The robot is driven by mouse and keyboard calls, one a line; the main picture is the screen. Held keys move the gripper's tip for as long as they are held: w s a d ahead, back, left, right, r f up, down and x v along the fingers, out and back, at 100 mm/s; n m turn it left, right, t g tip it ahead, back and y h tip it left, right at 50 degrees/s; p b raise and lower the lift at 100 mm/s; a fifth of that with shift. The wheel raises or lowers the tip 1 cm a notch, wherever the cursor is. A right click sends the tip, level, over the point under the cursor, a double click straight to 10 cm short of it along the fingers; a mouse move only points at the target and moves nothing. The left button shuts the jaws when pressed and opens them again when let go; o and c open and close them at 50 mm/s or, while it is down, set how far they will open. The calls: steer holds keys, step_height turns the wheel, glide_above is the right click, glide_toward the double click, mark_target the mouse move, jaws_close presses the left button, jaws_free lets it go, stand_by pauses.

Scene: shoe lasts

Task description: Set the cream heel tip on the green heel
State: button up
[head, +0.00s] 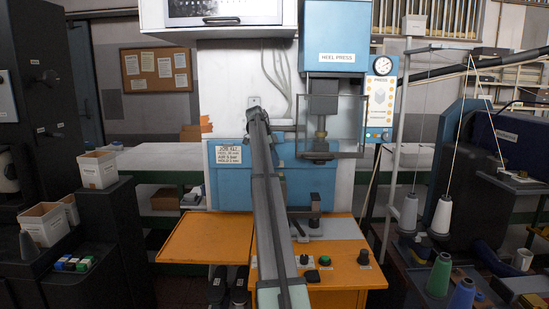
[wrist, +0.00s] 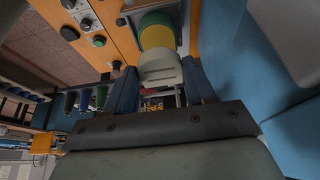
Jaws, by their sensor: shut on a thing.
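My gripper (wrist: 160,74) shows in the wrist view, its two blue fingers on either side of a pale, cream-white piece, the cream heel tip (wrist: 159,66). It is shut on this piece. Just past the cream tip, in line with it, is a yellow band (wrist: 157,38), and beyond that a green rounded part, the green heel (wrist: 156,18). I cannot tell whether the tip touches the part behind it. In the head view my arm runs up the middle; the gripper and the green heel cannot be made out there.
The blue heel press (head: 336,35) stands behind the orange work table (head: 205,240), which carries black and green knobs. A dark post (head: 315,208) stands on the grey plate below the press head. Cream boxes (head: 98,170) and small coloured blocks (head: 73,264) lie left; thread spools (head: 440,272) stand right.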

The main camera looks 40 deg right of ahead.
steer(key=shift+f, duration=1.8)
steer(key=shift+f, duration=0.2)
steer(key=o, duration=1.1)
steer(key=v, duration=1.2)
